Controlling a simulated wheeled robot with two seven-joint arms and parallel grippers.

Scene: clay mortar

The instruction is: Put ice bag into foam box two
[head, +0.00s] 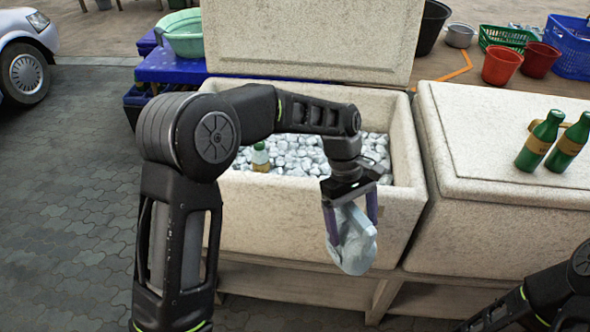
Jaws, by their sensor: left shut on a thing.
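My left gripper (350,212) is shut on a pale, translucent ice bag (354,243), which hangs between its fingers. The gripper and bag show in front of the front wall of an open foam box (305,218), below its rim in the picture. The open box is filled with ice cubes (300,152), and a green-capped bottle (260,157) stands among them, partly sunk. A second foam box (500,245) with its lid closed stands to the right. I see no label telling which is box two. My right arm shows at the lower right, but its gripper is out of view.
The open box's raised lid (310,40) stands at its back. Two green bottles (540,140) are on the closed box's lid. Red buckets (502,64) and a blue basket (570,45) stand behind it. A car (25,55) is at the far left; paving (70,190) there is clear.

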